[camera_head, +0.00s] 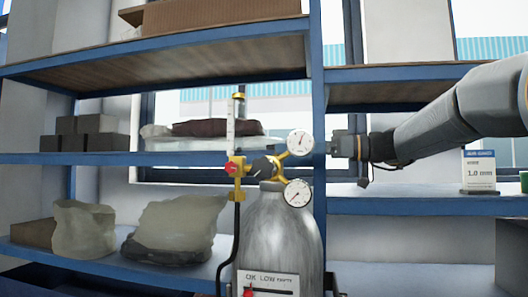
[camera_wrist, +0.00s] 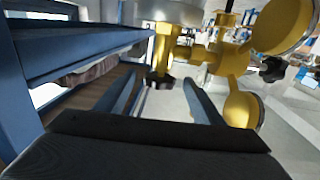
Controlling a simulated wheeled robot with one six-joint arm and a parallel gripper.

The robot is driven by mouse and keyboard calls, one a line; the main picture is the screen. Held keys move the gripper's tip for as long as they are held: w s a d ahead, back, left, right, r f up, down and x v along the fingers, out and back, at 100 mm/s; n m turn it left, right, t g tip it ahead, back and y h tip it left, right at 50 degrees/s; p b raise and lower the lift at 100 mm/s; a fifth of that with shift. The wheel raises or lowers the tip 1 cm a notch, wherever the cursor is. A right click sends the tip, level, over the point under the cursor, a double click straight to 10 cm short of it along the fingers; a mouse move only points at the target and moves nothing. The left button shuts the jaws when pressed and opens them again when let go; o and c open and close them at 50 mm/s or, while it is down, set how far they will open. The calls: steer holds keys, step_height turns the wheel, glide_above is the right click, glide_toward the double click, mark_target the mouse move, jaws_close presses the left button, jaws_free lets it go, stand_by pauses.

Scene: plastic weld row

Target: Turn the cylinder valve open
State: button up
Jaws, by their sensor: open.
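The grey gas cylinder (camera_head: 278,235) stands upright in front of the shelving, with a brass regulator and two white-faced gauges, upper (camera_head: 300,142) and lower (camera_head: 297,192), at its top. A dark valve knob (camera_head: 264,167) sits on the brass valve body, left of the gauges. In the wrist view a dark knob (camera_wrist: 160,82) on a brass stem shows just beyond my gripper (camera_wrist: 160,98), between the two fingers. My gripper (camera_head: 340,147) is open and empty, right of the gauges in the head view. I see no contact with the knob.
A red knob (camera_head: 234,169) and a clear flow tube (camera_head: 231,120) stand left of the valve, with a black hose below. Blue shelf edges (camera_head: 420,206) and a blue upright (camera_head: 318,100) are close behind. A labelled white box (camera_head: 479,172) stands under my arm.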

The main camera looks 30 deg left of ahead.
steer(key=p+x, duration=0.3)
steer(key=x, duration=0.4)
steer(key=shift+s+a+p, duration=0.15)
steer(key=shift+a+p, duration=0.15)
steer(key=shift+a, duration=0.05)
steer(key=c, duration=1)
